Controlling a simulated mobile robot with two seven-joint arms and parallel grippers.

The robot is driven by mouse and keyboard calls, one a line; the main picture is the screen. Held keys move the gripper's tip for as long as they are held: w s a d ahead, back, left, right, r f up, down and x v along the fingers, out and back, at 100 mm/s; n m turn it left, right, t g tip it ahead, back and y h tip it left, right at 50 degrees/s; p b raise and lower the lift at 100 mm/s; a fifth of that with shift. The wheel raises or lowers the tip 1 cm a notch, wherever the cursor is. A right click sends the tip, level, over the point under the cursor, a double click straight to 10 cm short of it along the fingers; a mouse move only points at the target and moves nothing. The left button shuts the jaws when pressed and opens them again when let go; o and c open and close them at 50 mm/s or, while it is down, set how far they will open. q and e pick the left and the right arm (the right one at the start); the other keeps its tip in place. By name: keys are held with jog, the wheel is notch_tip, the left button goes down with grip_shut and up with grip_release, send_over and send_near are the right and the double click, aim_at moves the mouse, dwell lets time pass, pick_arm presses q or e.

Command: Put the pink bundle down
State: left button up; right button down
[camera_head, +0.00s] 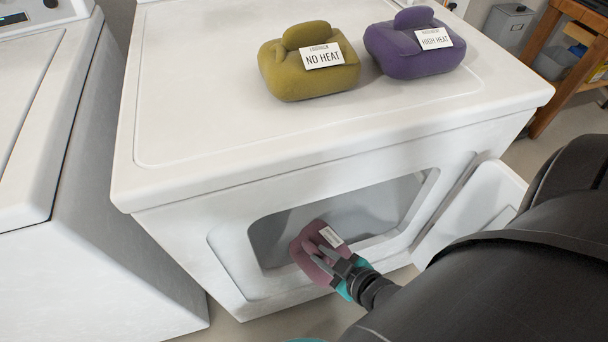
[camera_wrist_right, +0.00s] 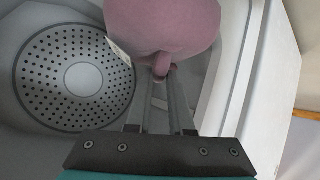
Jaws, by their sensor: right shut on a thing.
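The pink bundle (camera_head: 308,250) is at the open front of the white dryer (camera_head: 190,180), with a small white label on it. My right gripper (camera_head: 335,262) is shut on the bundle and holds it at the opening. In the right wrist view the bundle (camera_wrist_right: 165,25) fills the top middle, and a small pinched part of it sits between the fingertips (camera_wrist_right: 162,75). Behind it is the drum's round perforated back plate (camera_wrist_right: 80,78). What lies under the bundle is hidden. My left gripper does not show.
A mustard bundle labelled NO HEAT (camera_head: 285,80) and a purple bundle labelled HIGH HEAT (camera_head: 405,55) rest on the dryer top. The open dryer door (camera_head: 475,215) is right of the opening. Another white machine (camera_head: 85,200) stands at the left.

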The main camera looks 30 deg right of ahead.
jog(key=shift+w, duration=0.4)
jog(key=w+d+b, duration=0.2)
jog(key=w+b, duration=0.2)
jog(key=w, duration=0.6)
jog(key=w+d+b, duration=0.3)
jog(key=w, duration=0.6)
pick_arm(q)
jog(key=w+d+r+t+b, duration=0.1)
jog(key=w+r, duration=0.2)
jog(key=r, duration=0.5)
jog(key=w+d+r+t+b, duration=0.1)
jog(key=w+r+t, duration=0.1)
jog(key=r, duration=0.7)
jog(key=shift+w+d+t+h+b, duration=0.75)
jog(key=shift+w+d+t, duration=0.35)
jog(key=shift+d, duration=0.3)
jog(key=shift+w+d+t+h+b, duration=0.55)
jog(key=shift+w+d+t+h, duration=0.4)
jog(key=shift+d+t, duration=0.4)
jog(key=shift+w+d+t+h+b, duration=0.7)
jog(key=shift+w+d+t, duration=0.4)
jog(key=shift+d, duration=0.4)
pick_arm(e)
notch_tip(320, 180, down, 7)
jog(key=shift+w+a, duration=0.15)
jog(key=shift+a, duration=0.05)
jog(key=shift+r, duration=0.1)
